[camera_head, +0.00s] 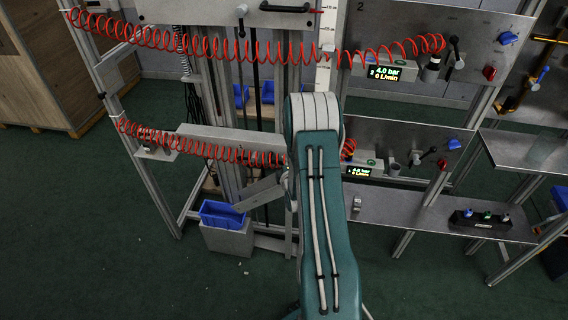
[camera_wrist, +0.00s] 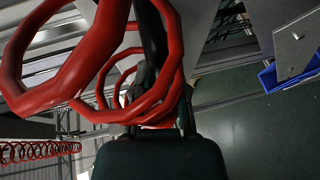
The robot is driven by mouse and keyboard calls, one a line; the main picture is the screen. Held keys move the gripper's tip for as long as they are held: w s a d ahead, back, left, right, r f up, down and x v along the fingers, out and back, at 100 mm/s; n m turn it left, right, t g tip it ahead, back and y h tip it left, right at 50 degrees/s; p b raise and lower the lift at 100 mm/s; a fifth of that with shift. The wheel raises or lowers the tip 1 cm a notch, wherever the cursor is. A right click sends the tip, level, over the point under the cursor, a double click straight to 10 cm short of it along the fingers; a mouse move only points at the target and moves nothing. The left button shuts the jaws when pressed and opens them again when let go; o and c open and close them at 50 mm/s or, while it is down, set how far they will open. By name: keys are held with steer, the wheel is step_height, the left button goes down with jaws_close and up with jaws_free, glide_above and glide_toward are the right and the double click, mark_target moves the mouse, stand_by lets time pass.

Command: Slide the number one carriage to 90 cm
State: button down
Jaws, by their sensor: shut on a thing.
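A lower grey carriage plate (camera_head: 225,140) spans the frame at mid-height, left of my arm. It looks like the number one carriage; its right part and handle are hidden behind my arm. An upper carriage plate (camera_head: 225,12) with a black handle (camera_head: 285,8) is at the top edge. My gripper, hidden in the head view, shows in the wrist view (camera_wrist: 152,85) behind red coils. It is shut on a dark bar, apparently the lower carriage's handle; the contact is largely hidden.
A red coiled hose (camera_head: 205,150) runs along the lower carriage, and its coils (camera_wrist: 150,100) crowd my gripper. Another hose (camera_head: 225,45) hangs above. A blue bin (camera_head: 222,213) stands below left. Valve panels (camera_head: 420,28) are at right. Green floor is open at front left.

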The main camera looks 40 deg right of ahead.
step_height(320, 180, up, 10)
steer(key=shift+w+r, duration=0.1)
steer(key=shift+r, duration=0.05)
stand_by(0.3)
steer(key=c, duration=0.6)
jaws_free()
steer(key=shift+c, duration=0.2)
steer(key=shift+s+a, duration=0.15)
steer(key=shift+s, duration=0.05)
steer(key=v, duration=1.1)
steer(key=shift+s+f, duration=0.25)
steer(key=shift+s, duration=0.05)
